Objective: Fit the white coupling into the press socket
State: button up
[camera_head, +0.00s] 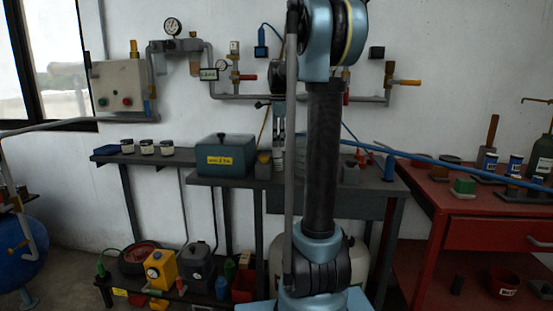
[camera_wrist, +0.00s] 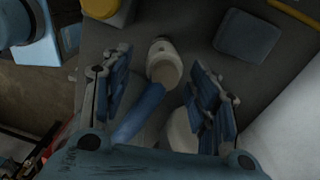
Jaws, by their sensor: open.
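In the wrist view my gripper (camera_wrist: 159,62) is open, with one blue-padded finger on each side. A pale, off-white hollow piece (camera_wrist: 165,66), likely the white coupling, shows between the fingers on the dark bench, with a gap to each finger. A second pale round shape (camera_wrist: 184,131) lies lower down, partly hidden by the right finger; I cannot tell what it is. I cannot make out the press socket for certain.
A blue-grey block (camera_wrist: 247,36) and a yellow-topped item (camera_wrist: 101,7) stand near the gripper. A blue rounded bar (camera_wrist: 138,114) lies close to the left finger. A teal box (camera_head: 226,154) sits on the dark bench; a red bench (camera_head: 462,205) with several items stands right.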

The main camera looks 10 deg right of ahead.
aim_at(277, 151)
jog(key=shift+w+a+f, duration=0.1)
jog(key=shift+a+f, duration=0.05)
jog(key=shift+f, duration=1.25)
jog(key=shift+a+f, duration=0.1)
jog(key=shift+f, duration=1.25)
grip_shut()
